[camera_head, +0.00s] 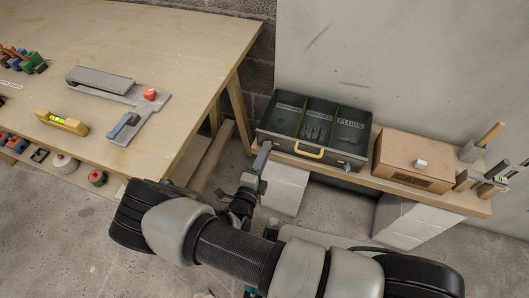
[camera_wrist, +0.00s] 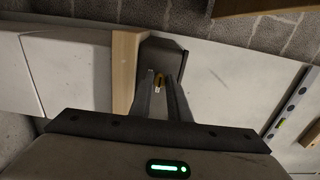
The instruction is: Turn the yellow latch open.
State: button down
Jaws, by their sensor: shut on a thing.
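The box also shows in the wrist view (camera_wrist: 170,46). A separate yellow handle (camera_head: 308,151) is on the box's front. How far the latch is turned cannot be told.
The box stands on a wooden shelf (camera_head: 455,202) on pale blocks (camera_head: 285,190), against a grey wall. A brown box (camera_head: 413,160) and several hammers (camera_head: 480,145) are to its right. A workbench (camera_head: 165,45) with tools stands at left.

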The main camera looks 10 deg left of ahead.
jog(key=shift+d, duration=0.1)
jog(key=c, duration=1.7)
grip_release()
jog(key=shift+o, duration=0.2)
jog(key=shift+s, duration=0.1)
jog(key=s+a+p, duration=0.1)
jog(key=s+p, duration=0.1)
jog(key=s, duration=1.5)
jog(key=shift+s+a, duration=0.15)
jog(key=shift+a, duration=0.1)
